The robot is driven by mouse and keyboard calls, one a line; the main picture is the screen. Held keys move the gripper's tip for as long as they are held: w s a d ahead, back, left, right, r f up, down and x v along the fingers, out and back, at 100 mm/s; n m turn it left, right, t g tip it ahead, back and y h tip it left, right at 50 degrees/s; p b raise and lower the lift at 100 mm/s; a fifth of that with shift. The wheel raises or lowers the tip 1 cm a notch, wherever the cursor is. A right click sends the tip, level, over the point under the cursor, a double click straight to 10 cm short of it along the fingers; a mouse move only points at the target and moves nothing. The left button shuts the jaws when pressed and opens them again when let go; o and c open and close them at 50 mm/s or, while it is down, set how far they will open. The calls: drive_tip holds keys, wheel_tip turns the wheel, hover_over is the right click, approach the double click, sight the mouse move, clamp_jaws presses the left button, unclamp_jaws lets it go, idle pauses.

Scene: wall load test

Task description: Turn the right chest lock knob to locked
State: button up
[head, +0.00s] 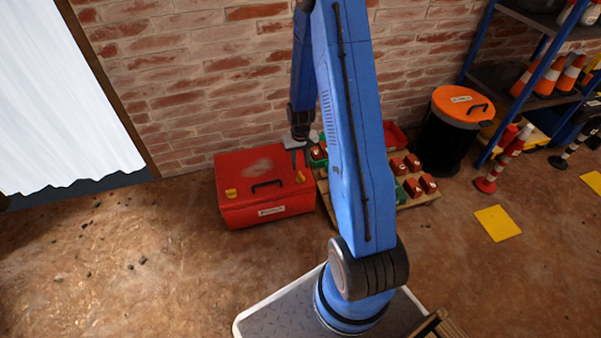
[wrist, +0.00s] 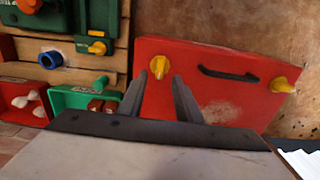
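The red chest (head: 262,205) stands on the floor against the brick wall, with a black handle (head: 267,184) on its lid. The right yellow knob (head: 300,177) is near the lid's right edge; the left yellow knob (head: 231,193) is near its left edge. My gripper (head: 298,160) is open and empty, pointing down just above the right knob. In the wrist view, the right knob (wrist: 158,66) shows between and beyond my two spread fingertips (wrist: 158,80), with no contact visible. The other knob (wrist: 281,84) lies farther right there.
A wooden pallet (head: 405,206) with red and green items stands close to the chest's right side. A black bin with an orange lid (head: 460,105) and a blue shelf rack (head: 500,75) are farther right.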

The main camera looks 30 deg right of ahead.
sight(300, 175)
drive_tip(key=shift+f, duration=2.9)
clamp_jaws()
